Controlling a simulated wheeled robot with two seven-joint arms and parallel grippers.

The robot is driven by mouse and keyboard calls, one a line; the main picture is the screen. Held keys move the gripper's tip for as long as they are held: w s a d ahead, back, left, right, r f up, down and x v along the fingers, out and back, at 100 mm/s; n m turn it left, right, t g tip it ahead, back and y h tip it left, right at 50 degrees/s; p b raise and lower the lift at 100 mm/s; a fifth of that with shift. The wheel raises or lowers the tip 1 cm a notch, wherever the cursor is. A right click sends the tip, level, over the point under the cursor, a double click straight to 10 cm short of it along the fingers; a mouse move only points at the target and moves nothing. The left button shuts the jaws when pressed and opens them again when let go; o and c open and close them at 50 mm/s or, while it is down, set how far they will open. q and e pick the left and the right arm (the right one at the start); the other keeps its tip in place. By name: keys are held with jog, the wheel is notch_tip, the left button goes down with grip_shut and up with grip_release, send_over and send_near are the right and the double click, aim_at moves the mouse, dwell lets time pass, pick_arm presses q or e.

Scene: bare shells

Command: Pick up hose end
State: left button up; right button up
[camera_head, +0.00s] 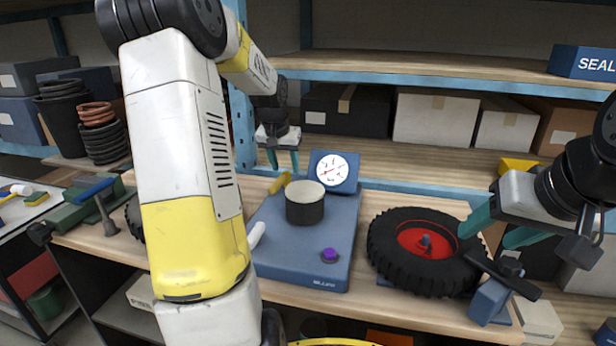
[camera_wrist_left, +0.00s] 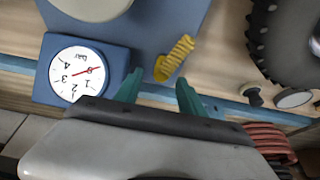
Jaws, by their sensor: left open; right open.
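The hose end, a yellow ribbed piece with a flared tip, lies beside the blue pump base (camera_head: 300,262) and gauge. In the head view the hose end (camera_head: 281,183) is just below my left gripper (camera_head: 284,168). In the left wrist view the hose end (camera_wrist_left: 177,56) is just beyond the fingertips of the open left gripper (camera_wrist_left: 157,84), apart from them, with nothing between the fingers. My right gripper (camera_head: 486,237) is open and empty at the right, near the wheel (camera_head: 385,245).
The pump's dial gauge (camera_head: 331,170) stands close by the hose end, with a dark cylinder (camera_head: 305,208) in front. Boxes (camera_head: 435,118) fill the shelf behind. My left arm hides part of the bench.

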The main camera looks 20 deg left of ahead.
aim_at(286, 172)
pick_arm(q)
jog(key=x, duration=0.4)
jog(key=shift+w+a+f, duration=0.15)
jog(key=shift+w+f, duration=0.15)
jog(key=shift+w, duration=0.05)
grip_shut()
